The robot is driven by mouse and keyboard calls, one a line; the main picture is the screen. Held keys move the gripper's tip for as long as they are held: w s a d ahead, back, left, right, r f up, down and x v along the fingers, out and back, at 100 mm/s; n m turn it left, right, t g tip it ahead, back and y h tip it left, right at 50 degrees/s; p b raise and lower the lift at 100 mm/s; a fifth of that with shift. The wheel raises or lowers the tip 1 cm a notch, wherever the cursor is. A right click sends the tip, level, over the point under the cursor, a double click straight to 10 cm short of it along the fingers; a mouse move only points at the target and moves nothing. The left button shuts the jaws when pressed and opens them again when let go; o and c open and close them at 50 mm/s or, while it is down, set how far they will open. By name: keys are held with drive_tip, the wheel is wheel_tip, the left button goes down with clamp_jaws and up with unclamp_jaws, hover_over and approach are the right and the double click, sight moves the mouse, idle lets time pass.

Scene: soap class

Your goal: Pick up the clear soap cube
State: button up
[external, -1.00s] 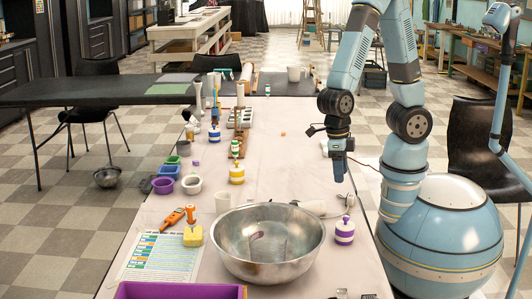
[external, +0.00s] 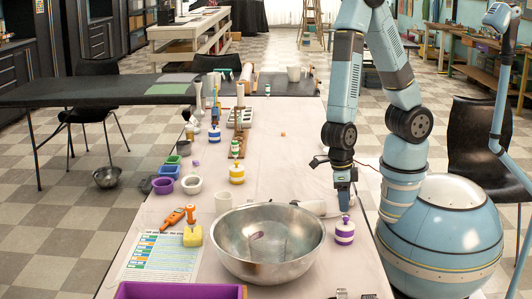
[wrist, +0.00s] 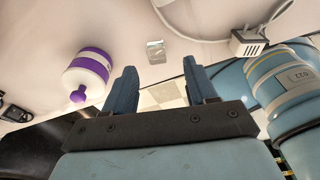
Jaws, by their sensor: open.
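The clear soap cube (wrist: 155,51) lies on the pale tabletop in the wrist view. It looks small, glassy and greyish. It sits beyond my fingertips, about in line with the gap between them. My gripper (wrist: 158,76) is open and empty, with one dark blue finger on each side of the gap. In the external view my gripper (external: 343,202) points down low over the table's right side, behind the purple-and-white bottle (external: 345,232). I cannot make out the cube in the external view.
In the wrist view, the purple-and-white bottle (wrist: 88,72) stands left of the cube. A white box with a cable (wrist: 247,43) lies to the right. A large metal bowl (external: 267,243) stands left of my gripper. The table's middle (external: 285,165) is mostly clear.

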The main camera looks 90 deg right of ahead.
drive_tip(key=shift+s+a+f, duration=0.15)
drive_tip(key=shift+f, duration=1.15)
drive_tip(key=shift+s+a+f, duration=0.15)
drive_tip(key=shift+f, duration=1.15)
clamp_jaws()
